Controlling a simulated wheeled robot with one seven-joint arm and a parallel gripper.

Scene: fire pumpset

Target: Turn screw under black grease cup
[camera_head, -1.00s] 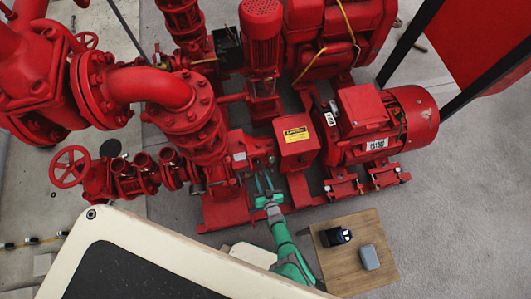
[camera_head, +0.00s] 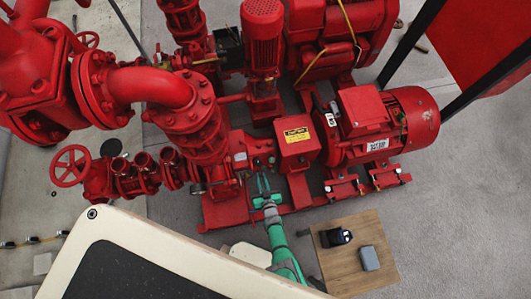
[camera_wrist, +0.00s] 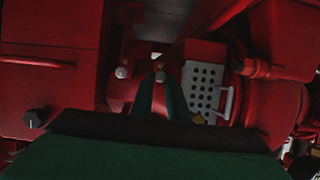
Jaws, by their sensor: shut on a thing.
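My gripper (camera_head: 263,184) reaches up to the red pump housing in the head view, just left of the red box with the yellow label. In the wrist view its two green fingers (camera_wrist: 160,92) are close together, with their tips on a small grey screw-like head (camera_wrist: 160,76). A brass-coloured bit shows just above that head. A similar pale rounded knob (camera_wrist: 122,72) sits to the left, apart from the fingers. A black knob (camera_wrist: 35,118) with a pale mark is at the far left; I cannot tell whether it is the grease cup. The screw is too small to make out in the head view.
A perforated grey plate (camera_wrist: 203,90) and a pale handle (camera_wrist: 228,102) are close right of the fingers. A red motor (camera_head: 375,125) stands to the right. A wooden table (camera_head: 355,250) with two small objects is at the lower right. Red pipes and valves fill the left.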

